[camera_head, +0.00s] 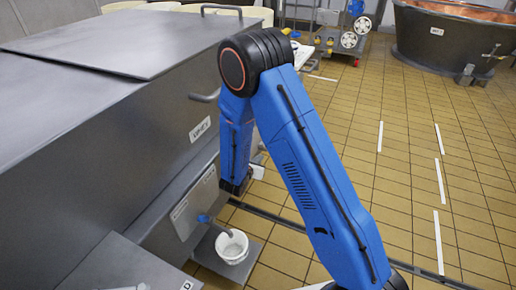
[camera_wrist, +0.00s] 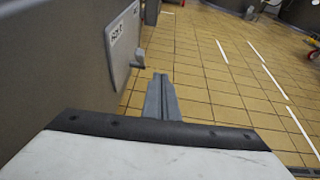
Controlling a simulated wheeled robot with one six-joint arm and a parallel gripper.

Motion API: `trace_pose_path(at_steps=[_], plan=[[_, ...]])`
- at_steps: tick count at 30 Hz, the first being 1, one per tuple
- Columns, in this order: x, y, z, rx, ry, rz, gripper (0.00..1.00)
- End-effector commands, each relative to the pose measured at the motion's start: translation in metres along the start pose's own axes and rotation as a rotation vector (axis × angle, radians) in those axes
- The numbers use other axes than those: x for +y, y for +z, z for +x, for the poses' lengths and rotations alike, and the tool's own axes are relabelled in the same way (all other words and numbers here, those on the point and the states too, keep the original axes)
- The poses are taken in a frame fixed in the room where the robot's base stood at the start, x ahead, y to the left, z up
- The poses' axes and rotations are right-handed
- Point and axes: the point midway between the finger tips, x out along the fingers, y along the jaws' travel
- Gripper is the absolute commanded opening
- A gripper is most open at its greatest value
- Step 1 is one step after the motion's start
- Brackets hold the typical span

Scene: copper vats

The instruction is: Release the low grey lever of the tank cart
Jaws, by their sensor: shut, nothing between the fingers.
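The tank cart (camera_head: 120,110) is a large grey metal box with a lid, filling the left of the head view. In the wrist view its grey wall (camera_wrist: 50,60) is on the left, with a pale labelled plate (camera_wrist: 122,42). A small grey part (camera_wrist: 138,59) sticks out beside that plate; it looks like the low lever, but I cannot tell its position. My gripper (camera_wrist: 162,82) is shut and empty, below and to the right of this part and apparently apart from it. In the head view my blue arm hides the gripper.
A white bucket (camera_head: 232,247) stands on a low grey step beside the cart, near a blue fitting (camera_head: 204,218). A grey handle (camera_head: 205,97) is higher on the cart's side. The tiled floor to the right is open. A copper vat (camera_head: 450,40) stands at the back right.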

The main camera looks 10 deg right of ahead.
Motion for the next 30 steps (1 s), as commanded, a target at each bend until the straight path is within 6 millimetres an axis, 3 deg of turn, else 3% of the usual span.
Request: trace_pose_path(at_steps=[3, 9, 23, 30], plan=[[0.016, -0.023, 0.001, 0.004, 0.048, -0.059, 0.00], [0.028, -0.040, 0.001, 0.006, 0.088, -0.104, 0.00], [0.030, -0.041, 0.004, 0.006, 0.093, -0.108, 0.00], [0.032, -0.042, 0.032, 0.007, 0.090, -0.108, 0.00]])
